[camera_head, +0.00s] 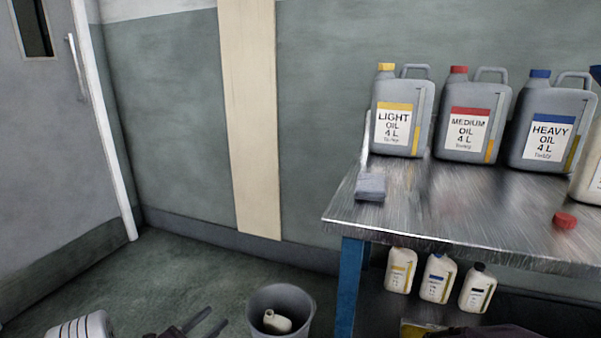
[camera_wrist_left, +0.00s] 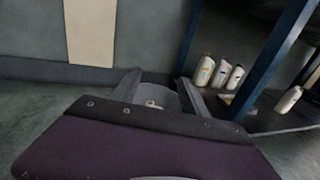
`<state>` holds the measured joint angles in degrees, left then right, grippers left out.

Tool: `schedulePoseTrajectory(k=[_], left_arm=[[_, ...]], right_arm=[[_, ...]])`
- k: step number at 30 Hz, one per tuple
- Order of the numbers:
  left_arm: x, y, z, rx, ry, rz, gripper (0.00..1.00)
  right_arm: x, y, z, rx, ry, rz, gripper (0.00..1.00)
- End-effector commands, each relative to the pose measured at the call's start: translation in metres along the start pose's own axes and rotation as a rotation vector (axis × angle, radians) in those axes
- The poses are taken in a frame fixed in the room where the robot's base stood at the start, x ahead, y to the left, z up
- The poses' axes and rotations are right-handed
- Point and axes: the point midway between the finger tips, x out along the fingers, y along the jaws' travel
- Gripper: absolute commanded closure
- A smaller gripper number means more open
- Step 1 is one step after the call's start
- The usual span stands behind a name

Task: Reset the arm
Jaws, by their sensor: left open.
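My left gripper (camera_head: 203,322) is low at the bottom of the head view, to the left of a grey bin (camera_head: 262,330). Its fingers are apart and nothing is between them. In the left wrist view the open fingers (camera_wrist_left: 158,90) show beyond the dark purple gripper body, with the bin in line beyond them. A pale bottle (camera_head: 277,322) lies inside the bin. My right gripper's fingers do not show in either view.
A metal table (camera_head: 400,215) on the right bears light (camera_head: 395,125), medium (camera_head: 468,127) and heavy oil cans (camera_head: 542,130), a grey block (camera_head: 370,187) and a red cap (camera_head: 565,221). Small bottles (camera_head: 436,278) stand beneath. The floor at left is largely clear.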

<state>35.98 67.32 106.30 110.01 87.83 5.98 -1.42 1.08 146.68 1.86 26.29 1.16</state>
Motion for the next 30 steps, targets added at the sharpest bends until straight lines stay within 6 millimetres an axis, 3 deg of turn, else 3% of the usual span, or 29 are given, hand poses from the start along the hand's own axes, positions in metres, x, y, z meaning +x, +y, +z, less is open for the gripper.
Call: schedulePoseTrajectory(k=[8, 14, 17, 20, 22, 24, 26, 27, 28, 30], left_arm=[[0.029, -0.02, 0.046, 0.066, -0.027, -0.08, 0.48], [0.052, -0.046, 0.1, 0.14, -0.062, -0.164, 0.48], [0.063, -0.073, 0.131, 0.185, -0.076, -0.246, 0.48], [0.069, -0.115, 0.163, 0.242, -0.07, -0.368, 0.48], [0.069, -0.155, 0.183, 0.301, -0.046, -0.49, 0.48], [0.058, -0.207, 0.201, 0.391, 0.004, -0.654, 0.48], [0.034, -0.256, 0.209, 0.507, 0.076, -0.833, 0.48], [0.011, -0.284, 0.207, 0.606, 0.136, -0.959, 0.48], [-0.01, -0.3, 0.203, 0.69, 0.184, -1.053, 0.48], [-0.06, -0.319, 0.186, 0.903, 0.297, -1.252, 0.48]], right_arm=[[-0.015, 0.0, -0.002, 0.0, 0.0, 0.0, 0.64], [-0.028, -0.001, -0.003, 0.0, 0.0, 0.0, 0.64], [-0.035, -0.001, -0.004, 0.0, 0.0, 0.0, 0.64], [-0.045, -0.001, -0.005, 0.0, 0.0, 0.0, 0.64], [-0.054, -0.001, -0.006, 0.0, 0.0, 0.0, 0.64], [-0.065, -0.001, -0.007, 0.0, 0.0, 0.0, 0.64], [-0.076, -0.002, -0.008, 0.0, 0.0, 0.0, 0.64], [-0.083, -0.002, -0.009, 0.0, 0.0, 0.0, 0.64], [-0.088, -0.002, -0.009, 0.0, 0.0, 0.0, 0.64], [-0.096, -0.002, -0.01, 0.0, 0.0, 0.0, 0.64]])
